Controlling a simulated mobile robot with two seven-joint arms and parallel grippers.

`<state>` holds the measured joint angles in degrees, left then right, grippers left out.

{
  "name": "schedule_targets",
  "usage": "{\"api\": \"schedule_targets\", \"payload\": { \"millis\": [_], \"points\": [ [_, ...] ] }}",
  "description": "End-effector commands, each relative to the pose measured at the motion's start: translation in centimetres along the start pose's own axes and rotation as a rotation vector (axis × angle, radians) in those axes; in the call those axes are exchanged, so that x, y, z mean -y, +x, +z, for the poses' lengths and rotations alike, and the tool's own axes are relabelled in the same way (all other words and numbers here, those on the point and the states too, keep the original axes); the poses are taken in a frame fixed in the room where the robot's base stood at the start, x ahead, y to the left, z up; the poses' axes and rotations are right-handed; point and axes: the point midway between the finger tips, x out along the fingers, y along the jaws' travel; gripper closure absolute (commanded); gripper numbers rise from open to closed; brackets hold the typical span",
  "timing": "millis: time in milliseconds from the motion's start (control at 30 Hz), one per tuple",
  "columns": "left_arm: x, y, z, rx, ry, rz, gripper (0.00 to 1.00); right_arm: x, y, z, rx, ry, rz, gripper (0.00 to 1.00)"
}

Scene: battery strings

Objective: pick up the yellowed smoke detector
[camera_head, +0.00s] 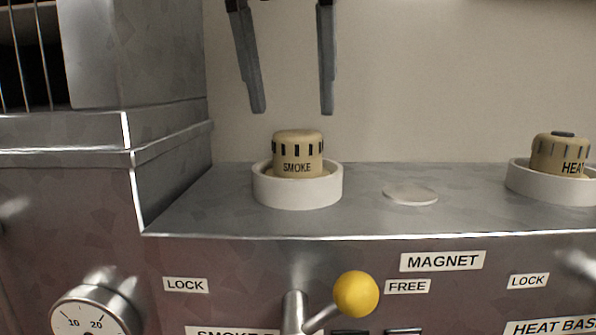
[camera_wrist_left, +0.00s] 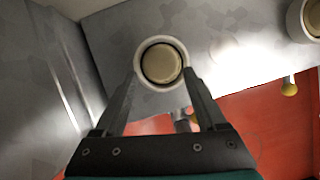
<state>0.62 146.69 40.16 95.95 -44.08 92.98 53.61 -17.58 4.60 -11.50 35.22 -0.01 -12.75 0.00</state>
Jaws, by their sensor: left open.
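The yellowed smoke detector (camera_head: 298,150), a beige round cap with dark slots marked SMOKE, sits upright in a white ring base (camera_head: 297,191) on the metal shelf. My left gripper (camera_head: 294,110) is open and empty above it, fingers pointing down, one finger a little to the left and one a little to the right of it in the head view. In the left wrist view the detector (camera_wrist_left: 161,64) shows beyond the open fingertips (camera_wrist_left: 160,78), still inside its ring. My right gripper is not in view.
A similar beige detector marked HEAT (camera_head: 560,154) sits in another white ring at the right. A flat pale disc (camera_head: 411,194) lies between them. A lever with a yellow knob (camera_head: 356,294) juts from the front panel. A metal cabinet (camera_head: 165,90) rises at the left.

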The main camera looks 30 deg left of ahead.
Motion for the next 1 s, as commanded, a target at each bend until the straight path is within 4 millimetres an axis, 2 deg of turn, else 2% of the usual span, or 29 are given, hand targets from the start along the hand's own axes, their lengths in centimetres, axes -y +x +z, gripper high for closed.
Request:
{"api": "schedule_targets", "payload": {
  "millis": [233, 500, 800, 867, 1000],
  "points": [
    [0.0, 1.8, 0.0, 0.0, 0.0, 0.001, 0.27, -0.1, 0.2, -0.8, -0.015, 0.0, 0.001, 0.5],
    [0.1, 5.6, 0.0, -0.001, -0.001, 0.001, 0.27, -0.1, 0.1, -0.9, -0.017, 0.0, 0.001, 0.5],
    [0.1, 6.2, 0.1, 0.001, -0.001, -0.001, 0.27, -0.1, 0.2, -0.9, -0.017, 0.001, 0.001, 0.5],
    [0.1, 6.2, 0.1, 0.001, -0.001, -0.001, 0.31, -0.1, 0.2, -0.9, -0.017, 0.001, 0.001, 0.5],
    [0.1, 6.2, 0.1, 0.001, -0.001, -0.001, 0.47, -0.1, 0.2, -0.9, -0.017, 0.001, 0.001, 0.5]
  ]
}}
